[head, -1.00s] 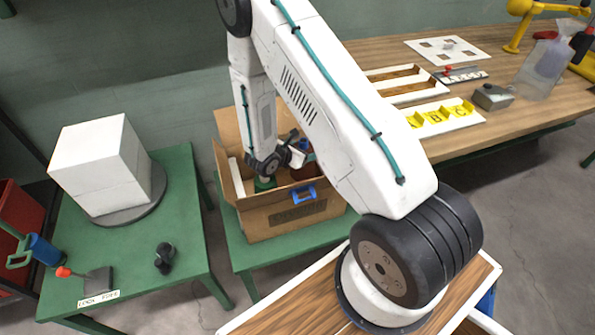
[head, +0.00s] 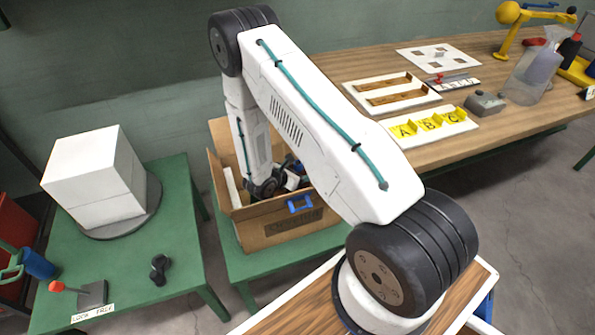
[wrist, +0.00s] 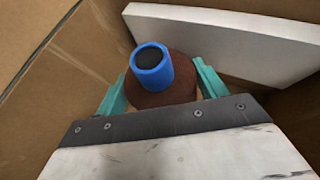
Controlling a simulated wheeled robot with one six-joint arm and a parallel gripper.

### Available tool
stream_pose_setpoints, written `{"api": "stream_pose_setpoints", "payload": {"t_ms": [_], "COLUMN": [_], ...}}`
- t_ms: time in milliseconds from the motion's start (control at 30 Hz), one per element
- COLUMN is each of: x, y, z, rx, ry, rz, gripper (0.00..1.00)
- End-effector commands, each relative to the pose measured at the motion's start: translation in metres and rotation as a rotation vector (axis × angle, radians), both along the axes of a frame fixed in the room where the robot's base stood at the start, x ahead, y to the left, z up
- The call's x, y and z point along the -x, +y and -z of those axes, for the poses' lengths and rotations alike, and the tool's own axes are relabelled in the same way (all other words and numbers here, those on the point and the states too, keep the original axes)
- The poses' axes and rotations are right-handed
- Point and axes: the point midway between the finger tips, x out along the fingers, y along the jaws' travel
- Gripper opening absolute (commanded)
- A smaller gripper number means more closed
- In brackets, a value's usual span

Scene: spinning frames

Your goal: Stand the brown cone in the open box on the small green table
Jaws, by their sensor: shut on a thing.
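The brown cone (wrist: 184,76) is round and dark brown, with a blue tube with a dark end at its top. In the wrist view it sits between the teal fingers of my gripper (wrist: 161,86), which is shut on it. Cardboard walls of the open box (wrist: 40,25) surround it. In the head view the box (head: 282,229) stands on the small green table (head: 275,264), and my arm reaches down into it. The cone's base is hidden, so I cannot tell whether it touches the box floor.
A white panel (wrist: 225,40) is inside the box, close beside the cone. A blue handle (head: 300,204) is on the box's front wall. Another green table (head: 180,240) at left holds a white block (head: 95,180). The wooden bench (head: 400,65) lies behind right.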

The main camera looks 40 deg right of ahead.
Motion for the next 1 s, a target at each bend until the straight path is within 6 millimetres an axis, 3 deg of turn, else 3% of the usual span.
{"api": "stream_pose_setpoints", "payload": {"t_ms": [300,333,400,667,833,1000], "x": [0.000,0.000,0.000,0.000,0.000,0.007], "y": [0.000,0.000,0.000,0.000,0.000,0.032], "z": [0.006,0.006,0.006,0.006,-0.008,-0.024], "rx": [0.001,0.000,0.000,0.000,0.000,0.000], "ry": [0.000,0.000,0.000,0.000,-0.001,0.000], "rz": [0.000,0.000,0.000,0.000,0.000,-0.006], "gripper": [0.09,0.79,0.93,0.93,0.93,0.93]}}
